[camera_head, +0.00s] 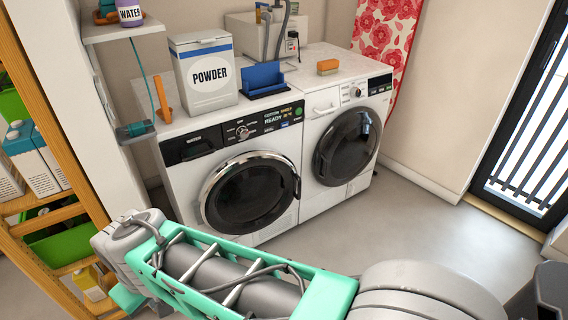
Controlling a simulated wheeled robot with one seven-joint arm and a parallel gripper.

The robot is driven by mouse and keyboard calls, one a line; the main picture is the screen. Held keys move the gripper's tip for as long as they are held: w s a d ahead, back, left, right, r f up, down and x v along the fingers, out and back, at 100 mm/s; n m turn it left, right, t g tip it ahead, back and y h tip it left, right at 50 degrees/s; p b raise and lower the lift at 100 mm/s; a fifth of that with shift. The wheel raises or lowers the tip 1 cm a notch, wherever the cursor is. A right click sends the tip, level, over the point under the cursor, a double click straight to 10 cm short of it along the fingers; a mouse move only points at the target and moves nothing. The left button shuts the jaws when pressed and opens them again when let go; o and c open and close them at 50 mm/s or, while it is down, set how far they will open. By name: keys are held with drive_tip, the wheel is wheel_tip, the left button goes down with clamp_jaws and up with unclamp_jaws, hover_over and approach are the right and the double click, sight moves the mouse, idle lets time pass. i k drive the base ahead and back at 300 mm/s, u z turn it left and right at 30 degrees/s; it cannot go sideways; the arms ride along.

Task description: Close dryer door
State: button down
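Two white front-loading machines stand side by side against the wall. Neither is clearly labelled as the dryer. The left machine (178,178) has a black control panel and a round dark door (250,195) with a chrome rim. The right machine (312,112) has a round dark door (345,148) with a black rim. Both doors look flush or nearly flush with their fronts; a small gap cannot be ruled out. My grey and teal arm crosses the bottom of the view, in front of the machines. My gripper is not visible.
A powder box (205,75), a blue holder (264,80) and an orange brush (328,67) sit on top of the machines. A wooden shelf (45,105) with cartons and green bins stands at left. Grey floor (430,225) is clear at right, before a barred door (530,150).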

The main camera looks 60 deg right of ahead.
sight(248, 201)
drive_tip(key=u, duration=0.25)
drive_tip(key=k, duration=0.25)
drive_tip(key=z, duration=1.25)
drive_tip(key=i, duration=0.8)
drive_tip(key=u, duration=0.1)
